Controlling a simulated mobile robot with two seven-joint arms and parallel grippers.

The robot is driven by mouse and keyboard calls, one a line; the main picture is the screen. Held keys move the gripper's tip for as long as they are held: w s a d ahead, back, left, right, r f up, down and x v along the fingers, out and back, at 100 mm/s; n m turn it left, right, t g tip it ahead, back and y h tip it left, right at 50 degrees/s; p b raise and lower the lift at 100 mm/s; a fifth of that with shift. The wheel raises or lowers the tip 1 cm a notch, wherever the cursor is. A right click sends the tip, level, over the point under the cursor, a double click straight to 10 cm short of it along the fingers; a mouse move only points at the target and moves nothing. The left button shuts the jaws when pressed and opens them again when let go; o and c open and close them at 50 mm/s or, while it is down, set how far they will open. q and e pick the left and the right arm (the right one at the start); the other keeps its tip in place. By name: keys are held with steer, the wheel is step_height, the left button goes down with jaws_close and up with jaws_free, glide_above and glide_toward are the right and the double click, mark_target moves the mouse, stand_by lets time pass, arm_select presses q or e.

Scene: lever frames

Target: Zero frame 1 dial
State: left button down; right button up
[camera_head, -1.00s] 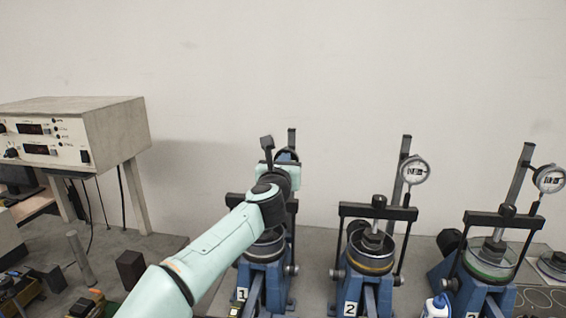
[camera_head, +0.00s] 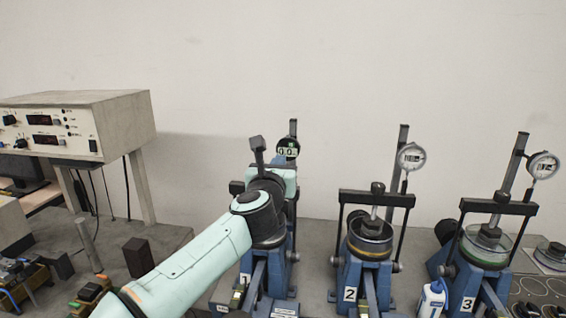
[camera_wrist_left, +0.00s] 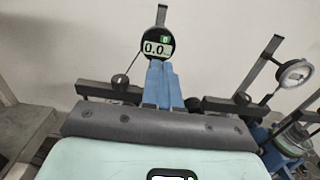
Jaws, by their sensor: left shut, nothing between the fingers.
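Frame 1 (camera_head: 290,262) is a blue lever frame at the middle, partly hidden behind my left arm. Its digital dial (camera_head: 287,147) sits on an upright post, with a lit display. In the left wrist view the dial (camera_wrist_left: 157,47) is round and black, with a green patch above a display that reads about 0.0; the last digits are too small to tell. My left gripper's blue fingers (camera_wrist_left: 160,66) are together and empty, just below the dial's face in that view. Whether they touch it I cannot tell. My right gripper is not in view.
Frame 2 (camera_head: 367,245) and frame 3 (camera_head: 487,248) stand to the right, each with a round white-faced dial. A white-and-blue bottle (camera_head: 432,298) stands between them in front. A beige instrument box (camera_head: 75,125) is at left. A dark block (camera_head: 138,257) sits on the bench.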

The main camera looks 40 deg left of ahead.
arm_select(q)
steer(key=v, duration=0.4)
steer(key=shift+b, duration=0.3)
stand_by(0.3)
